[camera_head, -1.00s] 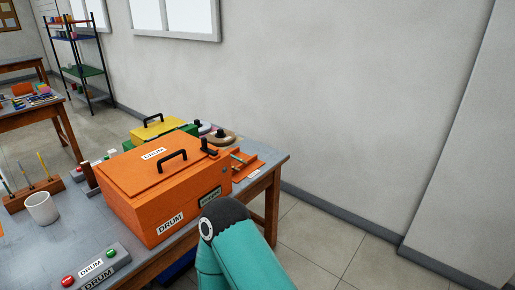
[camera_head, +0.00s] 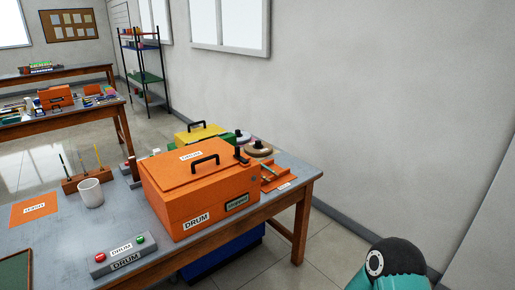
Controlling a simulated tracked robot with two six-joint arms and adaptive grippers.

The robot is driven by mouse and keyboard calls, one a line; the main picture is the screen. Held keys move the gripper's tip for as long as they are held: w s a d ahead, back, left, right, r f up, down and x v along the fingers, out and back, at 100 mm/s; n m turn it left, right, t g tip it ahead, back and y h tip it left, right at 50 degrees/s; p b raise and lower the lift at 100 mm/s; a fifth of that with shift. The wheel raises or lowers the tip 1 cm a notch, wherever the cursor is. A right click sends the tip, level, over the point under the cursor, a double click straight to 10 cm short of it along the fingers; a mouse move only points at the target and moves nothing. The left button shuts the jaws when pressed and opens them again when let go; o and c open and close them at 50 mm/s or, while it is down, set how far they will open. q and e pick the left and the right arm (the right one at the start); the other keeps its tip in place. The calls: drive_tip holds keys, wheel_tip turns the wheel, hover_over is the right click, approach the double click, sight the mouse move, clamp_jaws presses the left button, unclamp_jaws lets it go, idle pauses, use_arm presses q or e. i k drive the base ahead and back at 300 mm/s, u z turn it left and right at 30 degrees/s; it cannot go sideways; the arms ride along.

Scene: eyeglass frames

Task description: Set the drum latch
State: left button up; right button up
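The orange drum box (camera_head: 200,188) sits on the grey-topped table with its lid closed. It has a black handle on the lid and a "DRUM" label on its front. A small black upright piece (camera_head: 238,154), which may be the latch, stands at the lid's right back corner; its setting is too small to tell. A grey control box (camera_head: 118,255) labelled "DRUM", with a red and a green button, lies at the table's front edge. A teal arm link of mine with a black joint shows at the bottom right, apart from the box. Neither gripper is in view.
A white cup (camera_head: 90,193), a wooden rack with upright tools (camera_head: 88,180) and an orange sheet (camera_head: 34,209) are left of the box. A yellow box (camera_head: 202,134) and round pieces (camera_head: 259,149) stand behind it. Floor right of the table (camera_head: 330,245) is clear.

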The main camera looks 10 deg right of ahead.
sight(237, 148)
drive_tip(key=z, duration=0.2)
drive_tip(key=i, duration=1.4)
drive_tip(key=u, duration=0.4)
